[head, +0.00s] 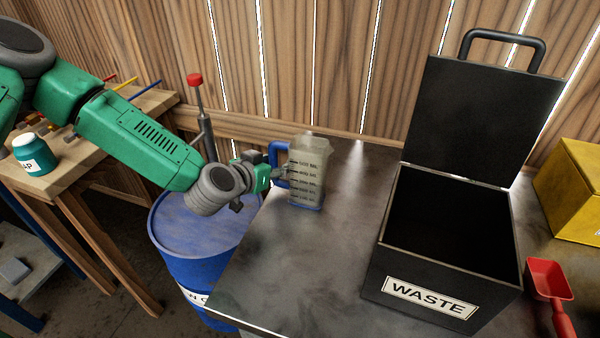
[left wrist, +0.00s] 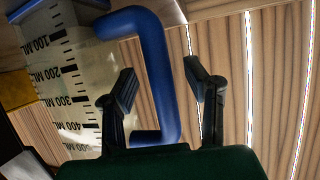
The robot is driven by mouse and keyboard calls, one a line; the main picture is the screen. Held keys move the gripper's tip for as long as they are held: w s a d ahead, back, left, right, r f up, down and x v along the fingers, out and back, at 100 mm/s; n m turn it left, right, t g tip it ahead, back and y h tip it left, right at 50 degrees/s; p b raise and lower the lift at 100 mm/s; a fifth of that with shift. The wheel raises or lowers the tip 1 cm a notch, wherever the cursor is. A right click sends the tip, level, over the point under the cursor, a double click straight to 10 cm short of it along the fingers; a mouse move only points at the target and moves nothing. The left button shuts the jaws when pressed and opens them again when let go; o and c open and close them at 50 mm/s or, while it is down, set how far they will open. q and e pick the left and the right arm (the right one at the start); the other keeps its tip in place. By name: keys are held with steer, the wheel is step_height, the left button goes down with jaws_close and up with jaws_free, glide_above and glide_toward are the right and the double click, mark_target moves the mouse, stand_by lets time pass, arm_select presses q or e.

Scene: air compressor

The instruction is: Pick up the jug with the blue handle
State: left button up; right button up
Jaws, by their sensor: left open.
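The jug (head: 308,172) is translucent with dark volume marks and a blue handle (head: 274,152) on its left side. It stands upright on the dark metal table, near the back left edge. My left gripper (head: 284,172) is at the handle, reaching in from the left. There the open fingers (left wrist: 160,72) show one on each side of the handle's long bar (left wrist: 160,85), with one finger toward the jug body. Whether either finger touches the handle cannot be told. My right gripper is not in view.
A black bin marked WASTE (head: 430,296) with a raised lid stands right of the jug. A red scoop (head: 550,280) and yellow box (head: 575,190) are farther right. A blue barrel (head: 200,235) stands below my left arm. The table's front middle (head: 300,270) is clear.

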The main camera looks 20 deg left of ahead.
arm_select(q)
steer(key=shift+d, duration=0.1)
steer(key=c, duration=0.6)
jaws_close()
steer(key=shift+a, duration=0.4)
steer(key=shift+d+r, duration=0.2)
steer(key=shift+r, duration=0.35)
step_height(320, 180, up, 9)
steer(key=shift+f+p, duration=0.1)
steer(key=shift+p, duration=0.75)
